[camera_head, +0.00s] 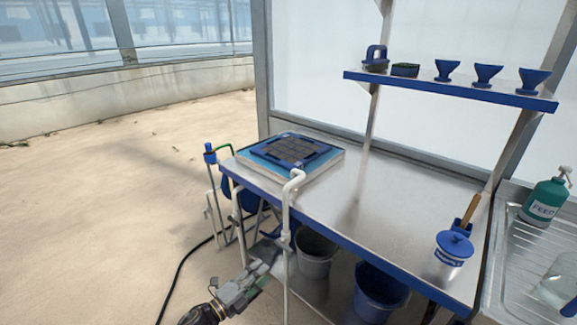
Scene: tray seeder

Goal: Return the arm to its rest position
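My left arm comes in at the bottom, left of centre. Its grey gripper (262,262) is low in front of the metal workbench (350,205), beside a pale upright pipe (286,270). Its fingertips are small and lie against the clutter under the bench, so I cannot tell whether they are open or shut. I see nothing clearly held in it. My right gripper is not in view.
A blue-framed seeder tray (328,158) sits on the bench's left end. A grey bucket (315,262) and a blue bucket (372,290) stand below. A shelf (450,90) hangs above; floor at left is clear.

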